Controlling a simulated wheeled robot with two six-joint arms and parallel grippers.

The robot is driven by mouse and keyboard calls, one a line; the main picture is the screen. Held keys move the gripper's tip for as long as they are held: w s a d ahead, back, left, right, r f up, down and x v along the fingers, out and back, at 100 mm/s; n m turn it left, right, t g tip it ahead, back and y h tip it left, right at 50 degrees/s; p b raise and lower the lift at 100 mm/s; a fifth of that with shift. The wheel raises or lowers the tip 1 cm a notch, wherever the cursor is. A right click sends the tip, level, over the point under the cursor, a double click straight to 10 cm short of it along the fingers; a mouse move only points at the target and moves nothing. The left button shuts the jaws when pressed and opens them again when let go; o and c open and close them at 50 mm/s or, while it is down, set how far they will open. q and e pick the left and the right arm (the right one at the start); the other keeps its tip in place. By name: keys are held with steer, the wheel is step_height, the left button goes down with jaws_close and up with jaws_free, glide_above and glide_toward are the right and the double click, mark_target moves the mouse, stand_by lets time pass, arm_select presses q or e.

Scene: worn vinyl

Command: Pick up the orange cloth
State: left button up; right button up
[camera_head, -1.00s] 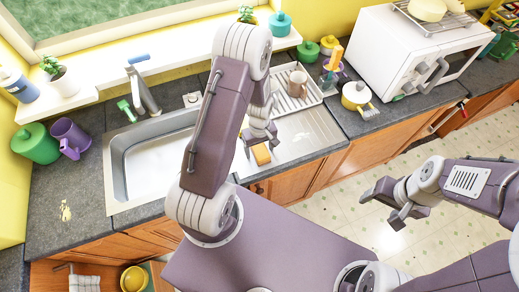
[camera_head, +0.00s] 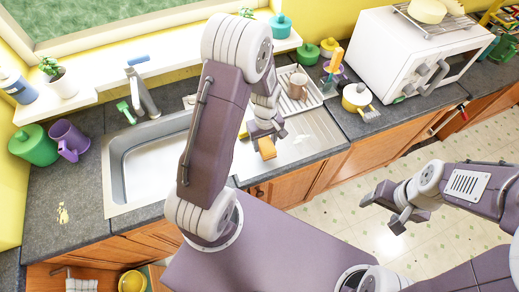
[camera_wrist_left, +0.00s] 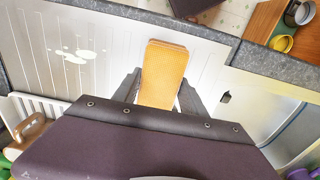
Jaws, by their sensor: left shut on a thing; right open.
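The orange cloth (camera_head: 267,149) is a small folded pad, seen at the left gripper in the head view. It also shows in the left wrist view (camera_wrist_left: 163,72), standing out from between the fingers. My left gripper (camera_head: 265,131) is shut on it above the steel draining surface beside the sink. Its lower end is partly hidden by the gripper in the wrist view. My right gripper (camera_head: 386,207) is open and empty, over the floor to the right, away from the counter.
The sink basin (camera_head: 150,165) lies left of the left arm. A white dish rack (camera_head: 310,97) with a brown mug (camera_head: 297,86) stands just behind the left gripper. A yellow pot (camera_head: 356,97) and white microwave (camera_head: 415,50) are to the right. White spots mark the drainboard (camera_wrist_left: 75,56).

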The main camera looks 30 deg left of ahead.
arm_select(q)
steer(key=w+d+r+b, duration=0.1)
steer(key=w+d+r, duration=0.4)
steer(key=d, duration=0.3)
steer(key=shift+w+d+r, duration=0.15)
steer(key=shift+w+r, duration=0.1)
steer(key=shift+r, duration=0.2)
steer(key=o, duration=0.8)
steer(key=c, duration=0.6)
steer(key=shift+c, duration=0.2)
steer(key=shift+f+b, duration=0.1)
steer(key=shift+b, duration=0.2)
